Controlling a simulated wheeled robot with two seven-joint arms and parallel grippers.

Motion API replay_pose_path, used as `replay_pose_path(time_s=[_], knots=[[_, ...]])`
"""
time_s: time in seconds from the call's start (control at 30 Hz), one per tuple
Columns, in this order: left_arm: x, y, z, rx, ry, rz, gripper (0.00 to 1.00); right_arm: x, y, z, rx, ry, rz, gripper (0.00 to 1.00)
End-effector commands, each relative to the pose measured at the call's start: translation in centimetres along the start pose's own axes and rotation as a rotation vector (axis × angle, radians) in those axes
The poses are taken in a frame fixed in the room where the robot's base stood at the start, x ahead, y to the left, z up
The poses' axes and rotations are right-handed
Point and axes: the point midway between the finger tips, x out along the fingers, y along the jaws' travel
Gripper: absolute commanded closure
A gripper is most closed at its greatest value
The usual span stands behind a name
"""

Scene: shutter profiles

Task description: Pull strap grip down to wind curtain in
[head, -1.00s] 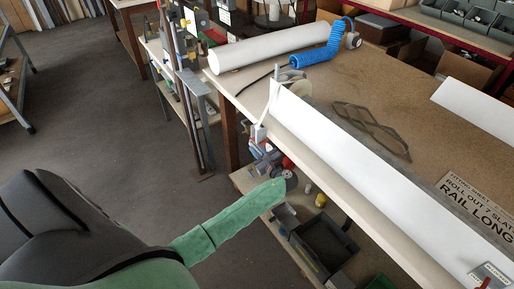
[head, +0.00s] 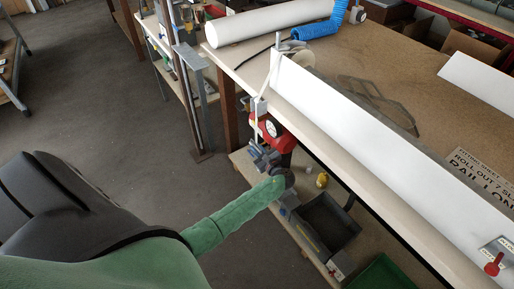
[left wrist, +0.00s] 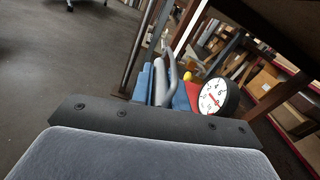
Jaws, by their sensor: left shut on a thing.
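The long white curtain casing (head: 350,115) lies along the near edge of the bench. My left gripper (head: 262,158) is below that corner, at the strap's lower end, and is shut on the strap grip. The grip is mostly hidden; a grey curved handle (left wrist: 173,70) shows between bluish parts in the left wrist view. A red body with a round white dial (head: 270,129) is just above and beside the gripper; its dial (left wrist: 213,97) faces the wrist camera. My right gripper is not in view.
The bench (head: 235,65) carries a white roll (head: 270,22), a blue coiled hose (head: 330,22) and a red lever (head: 494,264) on a plate. A dark bin (head: 325,222) stands on the lower shelf (head: 300,250). A metal post (head: 185,85) stands left of the bench. Floor left is clear.

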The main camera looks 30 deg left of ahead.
Motion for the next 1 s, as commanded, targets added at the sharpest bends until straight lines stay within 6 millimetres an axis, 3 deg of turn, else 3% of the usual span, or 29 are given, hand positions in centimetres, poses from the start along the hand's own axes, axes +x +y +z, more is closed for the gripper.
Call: replay_pose_path(time_s=[0.47, 0.5, 0.57, 1.0], knots=[[-0.08, 0.07, -0.4, 0.0, 0.0, 0.0, 1.0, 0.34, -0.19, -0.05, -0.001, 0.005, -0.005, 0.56], [-0.08, 0.07, -0.39, 0.0, 0.001, 0.0, 0.76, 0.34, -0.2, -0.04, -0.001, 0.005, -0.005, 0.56], [-0.07, 0.07, -0.39, 0.0, 0.0, 0.0, 0.64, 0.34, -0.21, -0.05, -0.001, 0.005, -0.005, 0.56], [-0.57, 0.06, -0.46, 0.0, 0.001, -0.001, 0.62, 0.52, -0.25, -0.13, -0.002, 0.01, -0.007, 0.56]])
